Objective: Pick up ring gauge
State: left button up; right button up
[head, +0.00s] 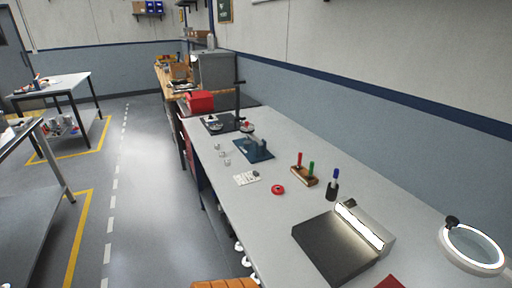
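A small red ring with a dark centre (278,190) lies flat on the long grey workbench (290,216), near its front edge in the head view. It looks like the ring gauge, but it is too small to tell for sure. Nothing touches it. Neither of my grippers shows in this view.
A wooden stand with red and green handles (305,176) and a dark pen cup (331,190) stand behind the ring. A dark plate with a lit bar (343,244) is at the front right. A white sheet with small parts (246,178) and a blue fixture (254,150) lie farther back.

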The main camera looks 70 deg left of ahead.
aim_at(277, 190)
jog(key=k+j+u, duration=0.1)
jog(key=u, duration=0.35)
jog(key=k+j+u, duration=0.1)
jog(key=u, duration=0.35)
jog(key=j+u, duration=0.1)
jog(key=u, duration=0.35)
jog(key=j+u, duration=0.2)
jog(key=u, duration=0.3)
jog(key=i+j+z, duration=0.2)
jog(key=j, duration=0.2)
jog(key=i+j+z, duration=0.2)
jog(key=j, duration=0.25)
jog(key=i+j+z, duration=0.2)
jog(key=j, duration=0.25)
jog(key=j+z, duration=0.2)
jog(key=j, duration=0.25)
jog(key=i+j+z, duration=0.2)
jog(key=j, duration=0.3)
jog(key=k, duration=0.1)
